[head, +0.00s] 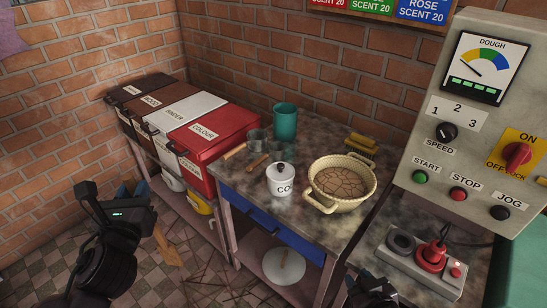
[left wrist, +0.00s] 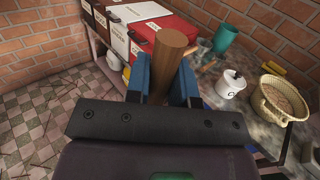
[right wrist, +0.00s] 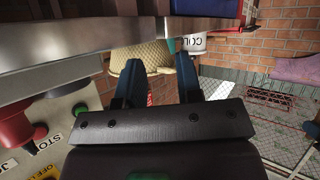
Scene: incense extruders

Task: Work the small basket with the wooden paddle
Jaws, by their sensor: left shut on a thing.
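The cream woven basket (head: 341,206) stands on the worktop, with a brown cracked mass inside. It also shows in the left wrist view (left wrist: 268,108) and the right wrist view (right wrist: 136,65). My left gripper (head: 138,198) is at the lower left, well away from the basket, in front of the bench. In the left wrist view its blue fingers are shut on a brown wooden paddle (left wrist: 167,62), whose wood also shows below the gripper in the head view (head: 167,246).
A white lidded pot (head: 281,182) stands left of the basket, with a teal cup (head: 285,122) and a yellow brush (head: 360,146) behind. Labelled bins (head: 212,137) line the left wall. A control panel (head: 470,120) and red-button box (head: 420,262) are at right.

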